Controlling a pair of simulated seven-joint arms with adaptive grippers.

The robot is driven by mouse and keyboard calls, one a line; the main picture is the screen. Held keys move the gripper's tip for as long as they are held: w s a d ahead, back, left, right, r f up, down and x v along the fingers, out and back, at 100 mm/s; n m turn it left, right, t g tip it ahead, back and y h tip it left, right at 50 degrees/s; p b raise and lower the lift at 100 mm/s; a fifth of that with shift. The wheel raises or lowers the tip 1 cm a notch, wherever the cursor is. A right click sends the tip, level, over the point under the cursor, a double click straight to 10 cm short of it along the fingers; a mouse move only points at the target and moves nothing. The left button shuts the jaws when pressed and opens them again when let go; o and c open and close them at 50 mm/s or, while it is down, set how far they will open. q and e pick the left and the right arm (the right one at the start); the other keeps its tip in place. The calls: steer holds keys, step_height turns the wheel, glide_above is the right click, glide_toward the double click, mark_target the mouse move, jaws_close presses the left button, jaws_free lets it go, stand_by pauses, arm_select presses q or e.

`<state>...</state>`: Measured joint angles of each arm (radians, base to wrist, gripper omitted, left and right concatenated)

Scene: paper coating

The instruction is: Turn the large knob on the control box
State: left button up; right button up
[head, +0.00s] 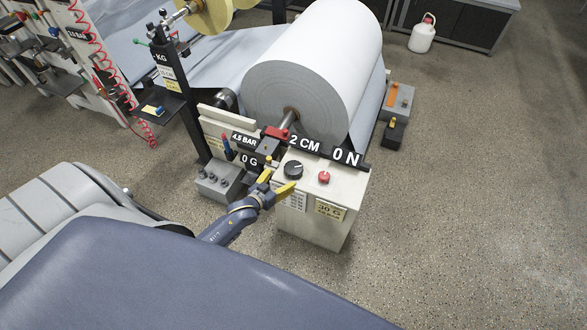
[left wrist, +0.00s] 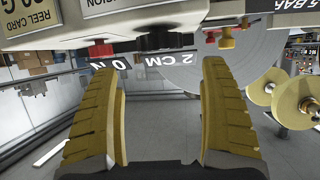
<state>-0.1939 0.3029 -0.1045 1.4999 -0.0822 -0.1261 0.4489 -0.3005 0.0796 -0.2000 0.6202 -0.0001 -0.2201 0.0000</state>
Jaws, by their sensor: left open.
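The control box (head: 318,220) is a pale cream box on the floor in the head view, with a large black knob (head: 293,168) and a smaller red knob (head: 324,177) on top. My left gripper (head: 276,181) is open and empty, its yellow fingers just in front and left of the black knob, apart from it. In the left wrist view the scene is upside down: the box (left wrist: 150,27) crosses the top, with the black knob (left wrist: 156,40) ahead of the gap between my open fingers (left wrist: 162,62) and the red knob (left wrist: 101,48) to its left.
A large white paper roll (head: 315,75) stands just behind the box on a shaft. A dark post with a small platform (head: 165,105) is at the left, and a grey box with small dark knobs (head: 213,182) is beside it. The floor at the right is clear.

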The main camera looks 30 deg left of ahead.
mark_target(292, 169)
arm_select(q)
steer(key=x, duration=1.1)
steer(key=shift+f, duration=0.15)
steer(key=c, duration=0.9)
steer(key=shift+w, duration=0.1)
steer(key=shift+h, duration=0.3)
steer(key=shift+m, duration=0.5)
steer(key=shift+d+m+g+h, duration=0.2)
steer(key=shift+m+g+h, duration=0.3)
steer(key=shift+m+h, duration=1.25)
steer(key=shift+n+h, duration=0.25)
